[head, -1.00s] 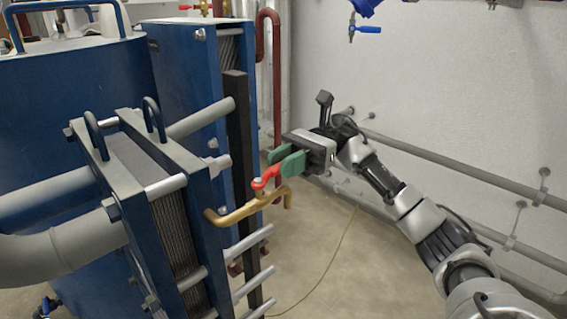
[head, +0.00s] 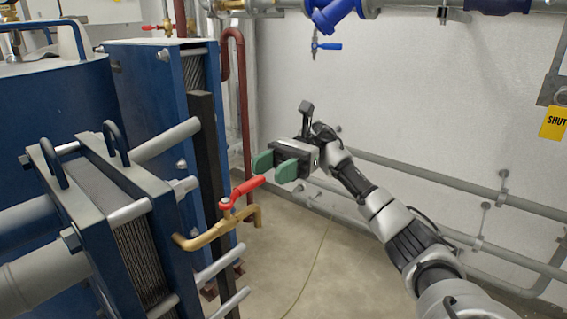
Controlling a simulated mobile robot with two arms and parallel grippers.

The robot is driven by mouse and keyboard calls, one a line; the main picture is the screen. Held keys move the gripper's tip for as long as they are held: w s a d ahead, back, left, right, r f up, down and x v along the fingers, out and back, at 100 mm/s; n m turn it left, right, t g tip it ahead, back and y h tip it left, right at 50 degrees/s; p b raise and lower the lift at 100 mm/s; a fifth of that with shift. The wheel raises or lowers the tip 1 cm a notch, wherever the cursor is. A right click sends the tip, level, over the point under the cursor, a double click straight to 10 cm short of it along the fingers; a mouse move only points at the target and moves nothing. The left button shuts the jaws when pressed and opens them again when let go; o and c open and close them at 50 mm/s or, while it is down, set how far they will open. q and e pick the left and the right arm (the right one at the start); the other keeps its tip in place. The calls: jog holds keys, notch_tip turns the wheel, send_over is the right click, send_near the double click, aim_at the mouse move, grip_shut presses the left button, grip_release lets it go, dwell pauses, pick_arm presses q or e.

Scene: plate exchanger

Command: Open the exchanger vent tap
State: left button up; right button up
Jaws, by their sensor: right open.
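The vent tap is a brass pipe (head: 215,232) with a red lever (head: 247,189), on the front of the blue plate exchanger (head: 143,198). The lever slants up and to the right from its pivot, and its tip lies just below the fingers in the picture. My right gripper (head: 275,167) has green fingers, which are apart with nothing between them. It appears just above and right of the lever tip, with a small gap showing. I cannot tell the gap in depth. My left gripper is out of view.
Grey pipes (head: 437,183) run along the white wall on the right. A dark red pipe (head: 243,110) stands behind the exchanger. A blue-handled valve (head: 326,46) hangs at the top, and a yellow sign (head: 554,123) is at the right.

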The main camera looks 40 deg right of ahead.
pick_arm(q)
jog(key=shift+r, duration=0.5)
pick_arm(e)
jog(key=v, duration=0.5)
